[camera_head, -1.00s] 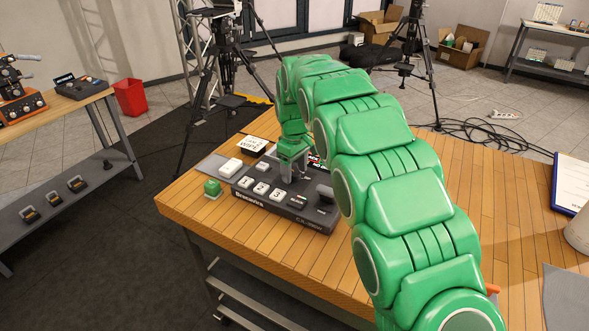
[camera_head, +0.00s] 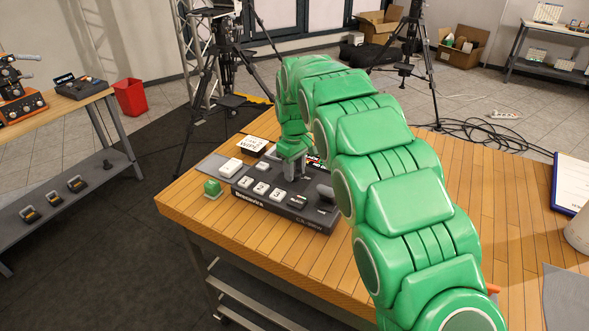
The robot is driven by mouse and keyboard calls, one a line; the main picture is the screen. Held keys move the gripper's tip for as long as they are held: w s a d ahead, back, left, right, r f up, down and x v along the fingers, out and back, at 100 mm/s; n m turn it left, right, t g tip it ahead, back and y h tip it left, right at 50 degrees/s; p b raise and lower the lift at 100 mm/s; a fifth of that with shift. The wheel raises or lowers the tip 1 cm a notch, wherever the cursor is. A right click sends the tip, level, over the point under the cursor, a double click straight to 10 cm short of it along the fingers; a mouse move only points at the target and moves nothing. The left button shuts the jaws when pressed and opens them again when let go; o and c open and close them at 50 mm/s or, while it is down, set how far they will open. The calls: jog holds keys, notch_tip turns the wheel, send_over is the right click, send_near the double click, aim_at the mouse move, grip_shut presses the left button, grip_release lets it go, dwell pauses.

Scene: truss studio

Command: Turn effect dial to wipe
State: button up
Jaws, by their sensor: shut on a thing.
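The dark switcher box (camera_head: 250,206) lies on the wooden table, with white buttons marked 1, 2 and 3 along its front and a lever at its right end. My gripper (camera_head: 291,170) points down over the back middle of the box. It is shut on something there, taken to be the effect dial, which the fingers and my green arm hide. The dial's pointer and its setting cannot be seen. A small card with lettering (camera_head: 252,144) stands behind the box, upside down in this view.
A clipboard (camera_head: 571,183) lies at the right edge. The wooden table top (camera_head: 480,180) right of my arm is mostly clear.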

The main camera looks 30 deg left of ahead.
aim_at(295, 172)
jog(key=m, duration=0.5)
jog(key=shift+m, duration=0.4)
jog(key=m, duration=0.5)
jog(key=shift+r, duration=0.1)
dwell(0.3)
jog(key=o, duration=1)
jog(key=shift+o, duration=0.2)
notch_tip(295, 172, up, 8)
jog(key=shift+f, duration=0.25)
jog(key=shift+r, duration=0.1)
